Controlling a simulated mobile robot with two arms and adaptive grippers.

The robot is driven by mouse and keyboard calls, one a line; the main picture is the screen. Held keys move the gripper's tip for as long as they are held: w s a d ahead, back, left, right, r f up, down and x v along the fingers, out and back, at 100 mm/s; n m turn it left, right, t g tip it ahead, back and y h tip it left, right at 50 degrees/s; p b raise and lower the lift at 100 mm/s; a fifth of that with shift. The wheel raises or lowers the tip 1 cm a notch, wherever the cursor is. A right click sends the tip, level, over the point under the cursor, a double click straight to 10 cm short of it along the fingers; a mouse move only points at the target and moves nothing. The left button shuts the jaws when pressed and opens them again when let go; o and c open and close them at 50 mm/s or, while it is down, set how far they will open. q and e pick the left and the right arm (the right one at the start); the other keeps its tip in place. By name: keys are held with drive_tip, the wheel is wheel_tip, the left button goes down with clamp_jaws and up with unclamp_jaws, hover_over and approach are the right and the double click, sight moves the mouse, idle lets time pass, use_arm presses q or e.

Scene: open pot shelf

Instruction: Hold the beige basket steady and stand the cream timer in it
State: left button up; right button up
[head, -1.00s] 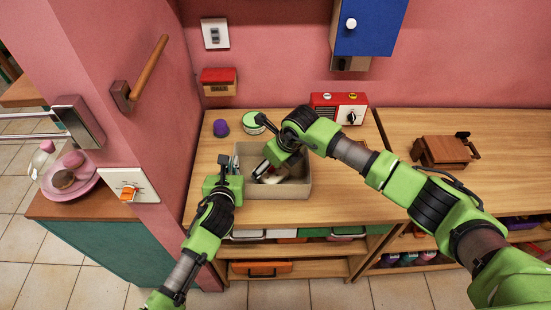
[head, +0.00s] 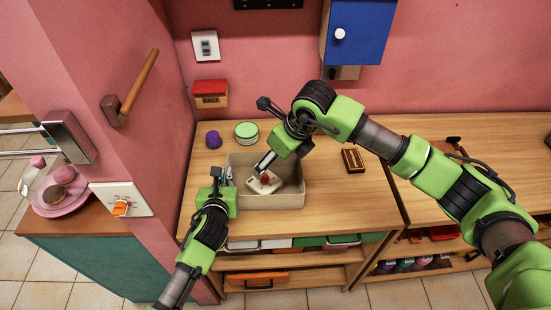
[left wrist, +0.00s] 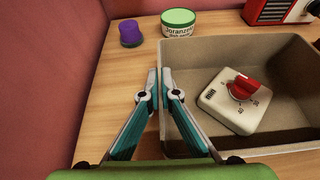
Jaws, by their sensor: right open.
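The beige basket (head: 285,201) stands on the wooden counter, and its rim also shows in the left wrist view (left wrist: 235,42). The cream timer (head: 258,187) is inside it, face up with its red dial visible; the left wrist view shows it (left wrist: 234,105) on the basket floor, apart from the left wall. My left gripper (head: 216,182) is at the basket's left wall; in the left wrist view its fingers (left wrist: 159,82) are closed on that wall, one on each side. My right gripper (head: 264,162) is open above the timer, and no part of it shows in the left wrist view.
A purple lidded pot (head: 213,139) and a green-lidded jar (head: 246,131) stand behind the basket. The counter right of the basket is mostly clear.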

use_arm(q)
drive_tip(key=o, duration=0.6)
drive_tip(key=shift+c, duration=0.2)
